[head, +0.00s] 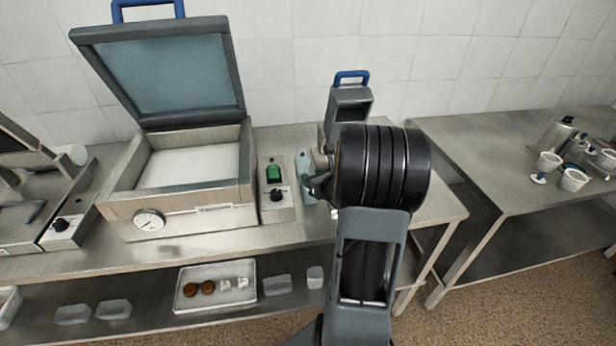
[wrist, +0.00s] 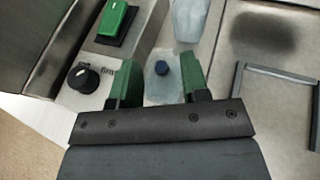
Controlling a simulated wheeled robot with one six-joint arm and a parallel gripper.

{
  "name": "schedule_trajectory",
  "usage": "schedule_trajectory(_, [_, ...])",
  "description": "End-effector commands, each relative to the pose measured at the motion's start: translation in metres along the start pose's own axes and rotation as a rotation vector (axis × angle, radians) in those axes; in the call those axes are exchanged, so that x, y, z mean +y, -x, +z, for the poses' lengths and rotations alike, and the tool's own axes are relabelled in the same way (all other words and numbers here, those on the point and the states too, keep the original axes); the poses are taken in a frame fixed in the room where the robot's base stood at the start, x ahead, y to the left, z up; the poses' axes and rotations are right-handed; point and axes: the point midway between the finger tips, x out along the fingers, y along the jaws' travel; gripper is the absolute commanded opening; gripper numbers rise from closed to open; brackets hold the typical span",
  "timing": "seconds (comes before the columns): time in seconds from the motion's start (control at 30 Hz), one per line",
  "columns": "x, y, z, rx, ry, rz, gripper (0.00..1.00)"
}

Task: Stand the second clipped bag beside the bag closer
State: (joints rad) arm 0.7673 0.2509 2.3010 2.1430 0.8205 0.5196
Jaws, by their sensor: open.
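My gripper (wrist: 160,78) is open in the wrist view, with one green finger on each side of a pale translucent bag (wrist: 160,90) with a dark blue clip (wrist: 161,68). Contact between the fingers and the bag cannot be told. A second pale translucent bag (wrist: 190,20) stands just beyond it. In the head view a pale bluish bag (head: 303,164) shows beside my gripper (head: 318,187), partly hidden by my arm. A grey upright device with a blue handle (head: 350,97) stands behind my arm; I cannot tell for sure whether it is the bag closer.
A large steel machine with a raised lid (head: 172,75) stands left of the bags. Its control box (head: 275,205) has a green switch and black knob. A lower shelf holds a tray (head: 215,300) and clear containers. White cups (head: 573,180) stand on the right table.

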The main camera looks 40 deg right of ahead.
Motion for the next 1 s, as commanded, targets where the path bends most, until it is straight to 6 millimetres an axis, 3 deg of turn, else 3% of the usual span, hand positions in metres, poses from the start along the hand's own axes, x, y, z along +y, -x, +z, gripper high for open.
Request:
schedule_trajectory(0.2, [-0.001,0.045,0.000,-0.002,0.001,-0.005,0.42])
schedule_trajectory(0.4, [0.000,0.078,0.001,-0.001,0.002,-0.003,0.42])
schedule_trajectory(0.57, [0.000,0.094,0.001,-0.001,0.003,-0.001,0.42])
schedule_trajectory(0.67, [0.012,0.097,0.003,0.009,0.056,0.041,0.42])
schedule_trajectory(0.77, [0.049,0.093,0.009,0.039,0.239,0.176,0.42])
schedule_trajectory(0.83, [0.088,0.092,0.012,0.065,0.454,0.324,0.42])
schedule_trajectory(1.0, [0.183,0.116,0.004,0.086,1.163,0.751,0.42])
